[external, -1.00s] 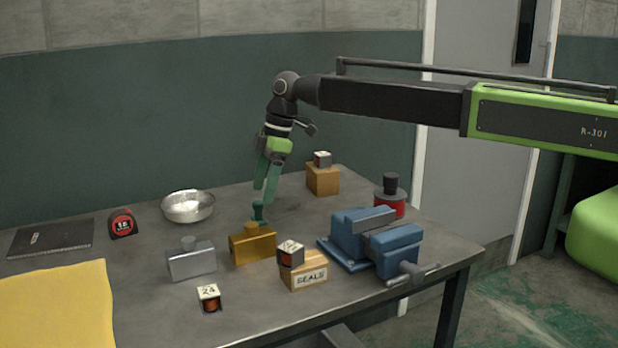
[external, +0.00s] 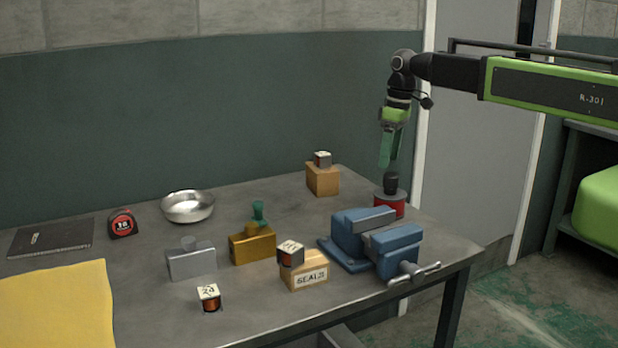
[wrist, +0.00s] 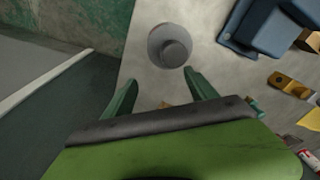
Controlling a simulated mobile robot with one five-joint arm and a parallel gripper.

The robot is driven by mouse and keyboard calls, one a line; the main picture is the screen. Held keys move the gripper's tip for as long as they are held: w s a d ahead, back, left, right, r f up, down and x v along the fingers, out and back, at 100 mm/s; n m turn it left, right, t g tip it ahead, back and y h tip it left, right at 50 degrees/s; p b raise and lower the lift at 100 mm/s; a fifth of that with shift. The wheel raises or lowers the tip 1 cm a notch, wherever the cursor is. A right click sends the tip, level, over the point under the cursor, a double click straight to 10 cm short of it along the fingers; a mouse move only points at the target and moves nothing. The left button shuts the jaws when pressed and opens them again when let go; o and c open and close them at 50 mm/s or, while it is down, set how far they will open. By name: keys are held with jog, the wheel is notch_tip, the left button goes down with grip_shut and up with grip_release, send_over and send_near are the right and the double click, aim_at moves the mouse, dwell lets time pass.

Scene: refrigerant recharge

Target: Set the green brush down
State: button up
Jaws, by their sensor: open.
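The green brush (external: 259,212) stands on the table just behind the brass block (external: 253,244), which hides its lower part. My gripper (external: 386,165) is open and empty, well to the right of the brush and above it. It hangs over a red can with a grey disc and black knob (external: 391,207). In the wrist view my gripper's two green fingers (wrist: 160,80) are spread apart with nothing between them. The round top with its knob (wrist: 170,48) shows just beyond the fingertips.
A blue vise (external: 352,238) stands right of the middle. A wooden block with a small cube (external: 323,180) is at the back. A SEALS box (external: 305,275), a silver block (external: 190,262), a metal bowl (external: 188,207) and a tape measure (external: 122,224) stand further left.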

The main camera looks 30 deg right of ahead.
jog(key=s+d+m, duration=0.3)
jog(key=s+d, duration=0.2)
jog(key=d, duration=0.3)
jog(key=s+d+m+h, duration=0.1)
jog(key=s+d+m, duration=0.2)
jog(key=s+d, duration=0.2)
jog(key=d, duration=0.3)
jog(key=shift+d+m, duration=0.2)
jog(key=shift+m, duration=0.2)
jog(key=shift+f, duration=0.15)
notch_tip(320, 180, down, 2)
jog(key=shift+f+b, duration=0.15)
jog(key=shift+b, duration=1.1)
